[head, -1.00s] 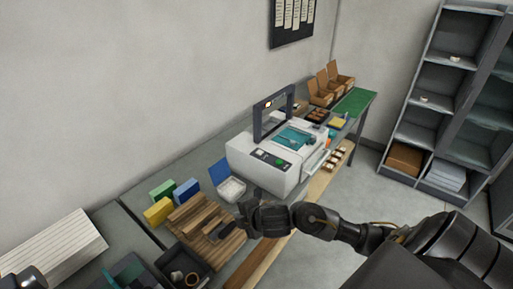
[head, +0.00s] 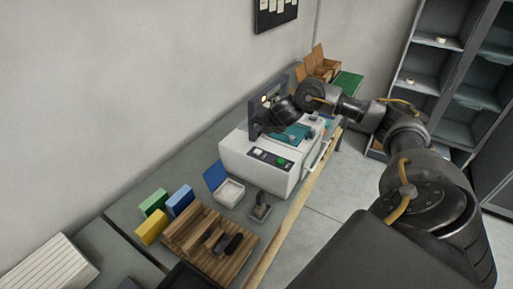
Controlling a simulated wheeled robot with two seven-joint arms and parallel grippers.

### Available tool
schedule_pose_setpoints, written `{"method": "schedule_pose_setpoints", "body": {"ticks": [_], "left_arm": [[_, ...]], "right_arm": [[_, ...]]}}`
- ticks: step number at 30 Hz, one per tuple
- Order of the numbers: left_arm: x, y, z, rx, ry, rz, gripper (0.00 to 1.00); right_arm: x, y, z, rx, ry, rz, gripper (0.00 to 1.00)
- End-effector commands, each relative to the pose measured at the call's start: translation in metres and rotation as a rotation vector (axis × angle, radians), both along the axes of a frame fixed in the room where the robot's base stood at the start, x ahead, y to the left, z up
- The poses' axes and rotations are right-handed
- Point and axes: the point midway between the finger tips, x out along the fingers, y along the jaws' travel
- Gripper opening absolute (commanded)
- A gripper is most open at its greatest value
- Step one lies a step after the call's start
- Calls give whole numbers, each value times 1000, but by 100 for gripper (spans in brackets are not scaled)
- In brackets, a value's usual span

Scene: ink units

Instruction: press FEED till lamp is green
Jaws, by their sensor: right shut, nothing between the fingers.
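The white machine (head: 238,160) stands on the bench with a dark upright frame at its back. Its front panel (head: 270,157) has a pale button (head: 257,151) and a green button (head: 281,161); their labels are too small to read. A small lamp (head: 264,99) on the frame glows pale orange, not green. My right gripper (head: 258,133) is shut and empty. It points down over the machine, in front of the frame and behind the panel; I cannot tell whether it touches anything. My left gripper is out of view.
A stamp-like tool (head: 260,210) and an open white box with blue lid (head: 229,191) stand before the machine. A wooden rack (head: 188,236) holds dark pieces. Green, blue and yellow boxes (head: 151,228) stand beside it. Cardboard boxes (head: 318,66) are at the far end.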

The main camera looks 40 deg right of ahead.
Motion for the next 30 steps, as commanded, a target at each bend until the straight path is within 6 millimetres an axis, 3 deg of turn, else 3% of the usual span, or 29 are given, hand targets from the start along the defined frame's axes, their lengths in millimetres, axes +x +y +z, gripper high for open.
{"method": "schedule_pose_setpoints", "body": {"ticks": [11, 30], "left_arm": [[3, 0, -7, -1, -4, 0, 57], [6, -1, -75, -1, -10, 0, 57]], "right_arm": [[-1, -1, -8, 2, -1, -3, 0], [-1, 0, -83, 2, -1, -3, 0]]}}
